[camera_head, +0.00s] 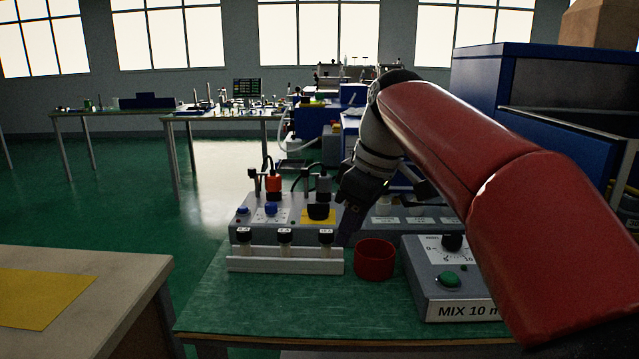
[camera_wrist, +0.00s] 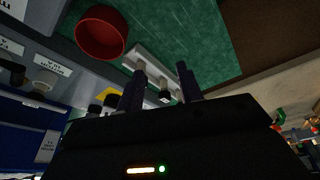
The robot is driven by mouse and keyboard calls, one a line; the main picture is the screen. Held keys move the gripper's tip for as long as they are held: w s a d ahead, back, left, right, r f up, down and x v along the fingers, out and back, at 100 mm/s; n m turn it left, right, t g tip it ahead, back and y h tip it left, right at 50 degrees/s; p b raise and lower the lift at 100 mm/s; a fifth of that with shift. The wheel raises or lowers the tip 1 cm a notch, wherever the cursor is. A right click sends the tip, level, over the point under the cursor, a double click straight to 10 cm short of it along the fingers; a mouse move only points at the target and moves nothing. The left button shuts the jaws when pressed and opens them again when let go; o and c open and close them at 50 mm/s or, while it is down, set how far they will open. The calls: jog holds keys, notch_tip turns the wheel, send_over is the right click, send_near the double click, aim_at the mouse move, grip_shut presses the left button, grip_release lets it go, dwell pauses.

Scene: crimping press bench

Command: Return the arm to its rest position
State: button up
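My red arm reaches in from the right in the head view and ends in my dark gripper (camera_head: 350,222), which hangs over the bench near the right end of the white rack. In the wrist view the two fingers of my gripper (camera_wrist: 161,76) stand apart, and I see nothing held between them. The white rack (camera_head: 285,265) carries three black-capped vials with small labels. The rack (camera_wrist: 135,52) also shows behind the fingers in the wrist view. A red cup (camera_head: 375,262) stands just right of the rack.
A grey mixer box (camera_head: 450,280) with a dial and green button stands right of the cup. Behind the rack is a grey control panel (camera_head: 255,212) with knobs. The green bench top (camera_head: 270,305) is clear in front. A side table (camera_head: 110,275) holds a yellow sheet.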

jog(key=s+d+f+m+t+h, duration=0.1)
jog(key=s+d+f+m, duration=0.4)
jog(key=s+f, duration=0.4)
jog(key=s+d+f+m+t+h, duration=0.1)
jog(key=s+d+f+m+t, duration=0.1)
jog(key=s+d+f+m, duration=0.3)
jog(key=s+f+m, duration=0.2)
jog(key=s+f, duration=0.2)
jog(key=s, duration=0.2)
jog(key=shift+s+f+t+h, duration=0.2)
jog(key=shift+f+t+h, duration=0.1)
jog(key=shift+h, duration=0.1)
jog(key=shift+o, duration=0.3)
jog(key=shift+r, duration=0.1)
